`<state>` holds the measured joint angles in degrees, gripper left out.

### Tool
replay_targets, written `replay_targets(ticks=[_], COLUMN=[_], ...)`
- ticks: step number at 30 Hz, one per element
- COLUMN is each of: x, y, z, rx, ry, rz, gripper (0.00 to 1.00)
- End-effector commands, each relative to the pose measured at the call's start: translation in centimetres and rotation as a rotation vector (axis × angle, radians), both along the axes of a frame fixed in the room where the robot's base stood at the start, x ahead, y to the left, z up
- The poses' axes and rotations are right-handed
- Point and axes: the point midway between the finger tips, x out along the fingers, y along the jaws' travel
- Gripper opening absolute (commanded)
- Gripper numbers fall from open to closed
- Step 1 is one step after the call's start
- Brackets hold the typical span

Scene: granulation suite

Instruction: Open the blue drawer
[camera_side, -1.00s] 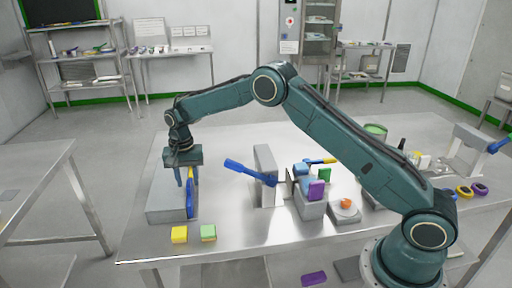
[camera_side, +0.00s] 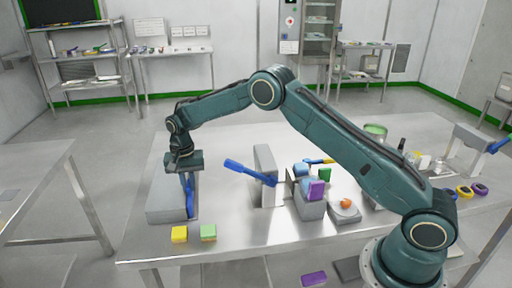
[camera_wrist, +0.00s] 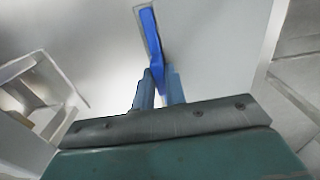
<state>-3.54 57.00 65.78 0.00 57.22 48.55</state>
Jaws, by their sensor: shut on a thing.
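The blue drawer front (camera_side: 190,203) stands on the right face of a low grey box (camera_side: 166,207) at the left end of the steel table. It looks close against the box; no gap shows. My gripper (camera_side: 187,184) points down over it, with its fingers at the top of the blue part. In the wrist view the blue part (camera_wrist: 151,38) runs down between the two fingers of my gripper (camera_wrist: 159,80), which are shut on it. The fingers hide its lower end there.
A yellow block (camera_side: 179,233) and a green block (camera_side: 208,232) lie in front of the box near the table's front edge. A grey stand with a blue lever (camera_side: 248,171) is to the right. The table between the drawer and the stand is clear.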

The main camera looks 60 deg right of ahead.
Motion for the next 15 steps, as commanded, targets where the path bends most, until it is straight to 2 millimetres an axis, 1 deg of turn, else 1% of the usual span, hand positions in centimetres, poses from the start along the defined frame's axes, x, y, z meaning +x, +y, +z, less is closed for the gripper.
replay_targets(ticks=[7,15], x=[-1.1,-3.3], y=[-1.2,-3.5], z=[0.1,0.1], rx=[0.0,-0.001], ry=[0.001,0.001], rz=[-0.001,-0.003], gripper=[0.0,0.0])
